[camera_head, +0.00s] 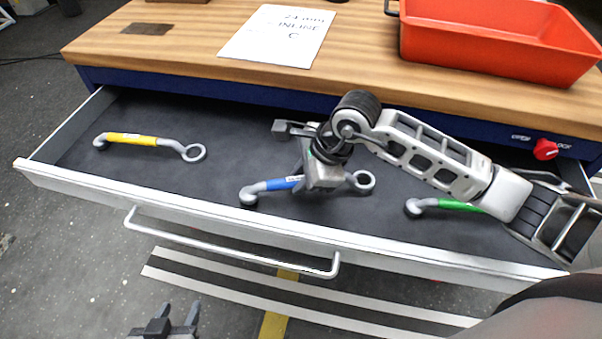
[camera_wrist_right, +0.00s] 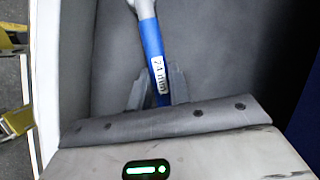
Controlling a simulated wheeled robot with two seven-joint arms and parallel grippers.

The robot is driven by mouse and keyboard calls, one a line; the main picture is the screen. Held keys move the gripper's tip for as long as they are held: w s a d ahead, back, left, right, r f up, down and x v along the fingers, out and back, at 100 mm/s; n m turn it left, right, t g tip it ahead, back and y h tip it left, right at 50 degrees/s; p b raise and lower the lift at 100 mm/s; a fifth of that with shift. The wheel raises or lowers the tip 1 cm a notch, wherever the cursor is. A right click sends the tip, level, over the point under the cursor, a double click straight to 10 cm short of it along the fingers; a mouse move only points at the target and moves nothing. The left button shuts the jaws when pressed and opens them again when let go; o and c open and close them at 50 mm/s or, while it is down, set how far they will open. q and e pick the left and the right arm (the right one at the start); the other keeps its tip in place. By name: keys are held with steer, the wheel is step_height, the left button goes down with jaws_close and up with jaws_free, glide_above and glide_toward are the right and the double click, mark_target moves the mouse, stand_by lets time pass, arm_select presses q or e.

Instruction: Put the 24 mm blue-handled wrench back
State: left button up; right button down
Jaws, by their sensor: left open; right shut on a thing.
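The blue-handled wrench (camera_head: 275,185) lies in the middle of the open drawer (camera_head: 110,185), its ring end to the right. In the right wrist view its blue handle (camera_wrist_right: 151,42) carries a "24 mm" label. My right gripper (camera_head: 315,180) is over the drawer, shut on the blue handle; it also shows in the right wrist view (camera_wrist_right: 155,90). The gripper hides part of the handle. I cannot tell whether the wrench touches the drawer floor. My left gripper (camera_head: 170,322) is open and empty at the bottom edge, in front of the drawer and apart from it.
A yellow-handled wrench (camera_head: 132,138) lies at the drawer's left, a green-handled wrench (camera_head: 450,205) at its right under my arm. On the wooden worktop (camera_head: 190,45) are a paper sheet (camera_head: 278,35) and a red bin (camera_head: 490,40).

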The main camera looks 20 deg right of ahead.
arm_select(q)
steer(key=shift+s+f+b, duration=0.1)
steer(key=shift+f+b, duration=0.5)
steer(key=shift+f, duration=0.1)
arm_select(e)
steer(key=shift+f, duration=0.5)
steer(key=c, duration=1.2)
jaws_free()
steer(key=shift+f, duration=0.1)
arm_select(q)
steer(key=shift+d+b, duration=0.2)
steer(key=shift+b, duration=0.65)
arm_select(e)
steer(key=v, duration=1.6)
steer(key=shift+s, duration=0.15)
